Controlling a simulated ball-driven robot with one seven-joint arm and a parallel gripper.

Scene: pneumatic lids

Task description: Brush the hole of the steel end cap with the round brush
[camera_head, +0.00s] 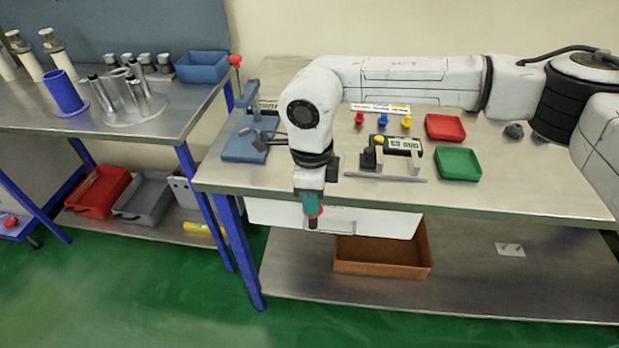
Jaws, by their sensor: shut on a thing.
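My gripper (311,203) points down in front of the near edge of the right bench. The steel end cap cannot be told for sure. Several small steel caps (145,62) stand at the back of the left bench. A grey metal piece (262,140) lies on the blue base (240,150) of a hand press, left of my arm. No hole can be made out at this size.
A black and grey fixture (397,145) stands on the bench right of my gripper, with a red tray (445,126) and a green tray (458,163) beyond. A brown box (383,265) sits on the lower shelf. The bench's front edge lies close behind my gripper.

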